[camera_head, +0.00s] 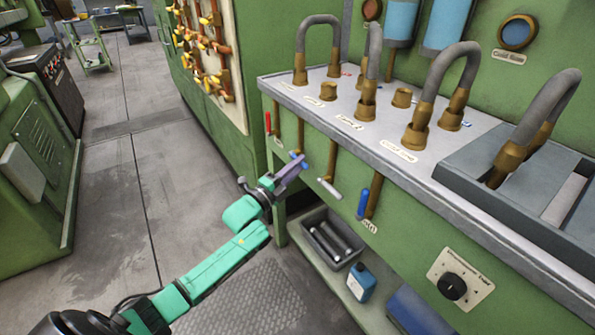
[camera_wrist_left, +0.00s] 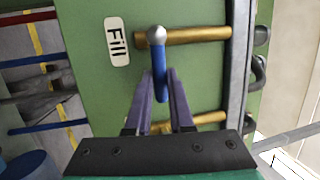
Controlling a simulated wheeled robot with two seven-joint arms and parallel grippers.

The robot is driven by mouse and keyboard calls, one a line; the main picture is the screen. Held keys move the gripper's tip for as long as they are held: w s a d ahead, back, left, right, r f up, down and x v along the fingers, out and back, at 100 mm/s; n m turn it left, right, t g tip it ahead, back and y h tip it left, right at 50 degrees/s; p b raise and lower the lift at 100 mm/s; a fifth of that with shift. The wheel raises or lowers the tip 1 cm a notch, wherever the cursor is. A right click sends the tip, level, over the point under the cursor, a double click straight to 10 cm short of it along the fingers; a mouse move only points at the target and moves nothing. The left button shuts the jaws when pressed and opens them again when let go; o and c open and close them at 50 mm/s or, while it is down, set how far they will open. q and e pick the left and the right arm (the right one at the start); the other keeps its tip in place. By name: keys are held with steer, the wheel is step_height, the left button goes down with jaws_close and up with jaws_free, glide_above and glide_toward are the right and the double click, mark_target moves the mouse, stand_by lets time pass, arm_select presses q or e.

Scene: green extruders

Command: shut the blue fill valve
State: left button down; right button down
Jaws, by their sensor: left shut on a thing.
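The blue fill valve handle (camera_wrist_left: 160,75) lies across its brass pipe (camera_wrist_left: 195,35) in the left wrist view, with a round silver end and a "Fill" label (camera_wrist_left: 117,41) beside it. In the head view only a small part of the blue handle (camera_head: 298,157) shows at my fingertips, on the green panel below the bench top. My left gripper (camera_head: 291,170) has its purple fingers on either side of the handle and is shut on it; the fingers also show in the left wrist view (camera_wrist_left: 163,98). My right gripper is not in view.
A white-handled valve (camera_head: 329,188) and another blue-handled valve (camera_head: 363,204) sit to the right, a red one (camera_head: 268,123) to the left. A grey bin (camera_head: 333,240) and a blue bottle (camera_head: 361,282) stand on the low shelf. The floor at left is clear.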

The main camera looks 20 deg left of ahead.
arm_select(q)
steer(key=shift+f, duration=0.1)
steer(key=c, duration=0.8)
jaws_free()
steer(key=p+v, duration=0.1)
steer(key=v, duration=1.3)
steer(key=shift+s, duration=0.3)
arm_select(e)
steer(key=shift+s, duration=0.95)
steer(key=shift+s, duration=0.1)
